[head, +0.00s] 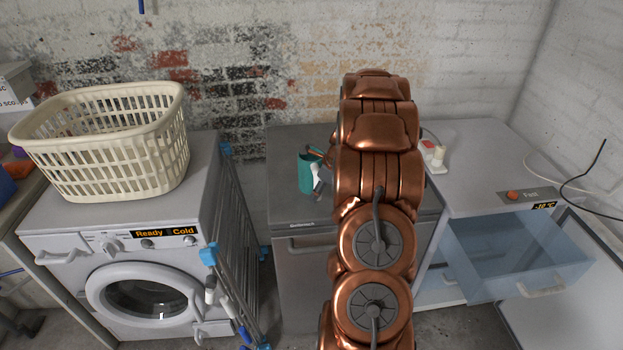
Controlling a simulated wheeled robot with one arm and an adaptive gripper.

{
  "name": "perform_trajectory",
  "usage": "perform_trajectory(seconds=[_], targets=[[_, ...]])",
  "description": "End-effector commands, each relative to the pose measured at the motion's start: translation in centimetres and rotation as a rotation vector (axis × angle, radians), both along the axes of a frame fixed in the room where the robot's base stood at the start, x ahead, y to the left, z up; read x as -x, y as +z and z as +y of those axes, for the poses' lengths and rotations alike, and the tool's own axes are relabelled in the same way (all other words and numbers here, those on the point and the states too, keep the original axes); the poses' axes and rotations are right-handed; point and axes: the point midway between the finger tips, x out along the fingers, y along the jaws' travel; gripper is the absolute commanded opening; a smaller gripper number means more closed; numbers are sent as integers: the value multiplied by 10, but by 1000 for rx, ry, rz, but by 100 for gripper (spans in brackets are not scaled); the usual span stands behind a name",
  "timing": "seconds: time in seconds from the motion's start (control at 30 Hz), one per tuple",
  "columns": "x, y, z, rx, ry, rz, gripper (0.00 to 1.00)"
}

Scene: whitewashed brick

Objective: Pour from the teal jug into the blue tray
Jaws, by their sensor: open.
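The teal jug (305,174) stands upright on the grey top of the middle appliance, just left of my copper arm. My gripper (316,167) is open at the jug's upper right side. Its fingers overlap the jug in the picture, and I cannot tell whether they touch it. My arm hides part of the gripper and whatever is behind it. The blue tray (481,268) looks like a see-through pulled-out drawer of the white freezer at the right. It juts forward below the freezer's top, and no contents show in it.
A cream laundry basket (95,150) sits on the washing machine (120,237) at left. A folded drying rack (238,235) stands between the washer and the grey appliance (303,252). A small red and white object (433,155) lies on the freezer top (485,160) at right.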

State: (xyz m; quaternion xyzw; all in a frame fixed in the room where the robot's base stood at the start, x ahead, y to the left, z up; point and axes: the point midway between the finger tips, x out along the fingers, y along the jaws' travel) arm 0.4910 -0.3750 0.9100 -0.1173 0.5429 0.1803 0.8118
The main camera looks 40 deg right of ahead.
Motion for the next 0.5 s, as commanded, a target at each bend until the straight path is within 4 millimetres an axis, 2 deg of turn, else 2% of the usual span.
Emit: perform_trajectory(seconds=[0.27, 0.5], targets=[[-1, -4, 1, 1, 0, 0, 55], [-1, -4, 1, 1, 0, 0, 30]])
